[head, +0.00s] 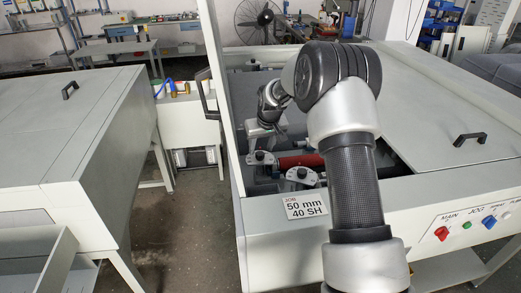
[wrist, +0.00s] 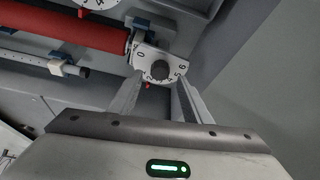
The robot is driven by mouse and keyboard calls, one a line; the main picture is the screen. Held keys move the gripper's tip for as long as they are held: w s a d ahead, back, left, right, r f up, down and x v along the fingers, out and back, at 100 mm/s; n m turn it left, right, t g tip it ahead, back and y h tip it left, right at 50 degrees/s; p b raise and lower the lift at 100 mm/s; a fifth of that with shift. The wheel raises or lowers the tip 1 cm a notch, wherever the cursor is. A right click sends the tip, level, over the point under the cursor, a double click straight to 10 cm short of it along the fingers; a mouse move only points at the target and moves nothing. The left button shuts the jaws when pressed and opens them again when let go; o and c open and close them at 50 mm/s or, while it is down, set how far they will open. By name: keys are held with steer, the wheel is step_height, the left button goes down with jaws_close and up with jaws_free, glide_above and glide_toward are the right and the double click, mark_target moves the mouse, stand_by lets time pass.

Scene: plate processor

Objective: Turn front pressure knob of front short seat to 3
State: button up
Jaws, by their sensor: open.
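A dark round knob (wrist: 160,70) sits on a white dial plate (wrist: 148,58) with printed numbers; 0, 5 and 6 can be read, but its setting is too small to tell. My gripper (wrist: 161,82) is open, its two fingers on either side of the knob in the wrist view; I cannot tell whether they touch it. In the head view my gripper (head: 263,133) is down inside the machine, partly hidden by my arm. Two dial knobs show there, one farther back (head: 261,157) and one nearer (head: 302,176). Part of another numbered dial (wrist: 98,3) shows at the top of the wrist view.
A red roller (wrist: 70,27) runs up to the dial plate, with a grey rod (wrist: 35,60) beside it. The machine's wall and raised panel (head: 222,80) stand left of my gripper. A job card (head: 306,206) reads "50 mm 40 SH". Panel switches (head: 466,226) are at right.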

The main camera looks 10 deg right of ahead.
mark_target(259, 153)
steer(key=shift+x, duration=1.45)
steer(key=shift+c, duration=0.4)
steer(key=c, duration=1)
steer(key=shift+o, duration=0.2)
steer(key=shift+a+f+m+h+b, duration=0.15)
steer(key=shift+f+m+h+b, duration=0.2)
steer(key=shift+m+b, duration=0.55)
steer(key=shift+r+m+h+b, duration=0.2)
steer(key=shift+m+h+b, duration=0.25)
steer(key=shift+m+b, duration=0.45)
steer(key=shift+r+m, duration=0.15)
steer(key=shift+m, duration=0.45)
steer(key=o, duration=1)
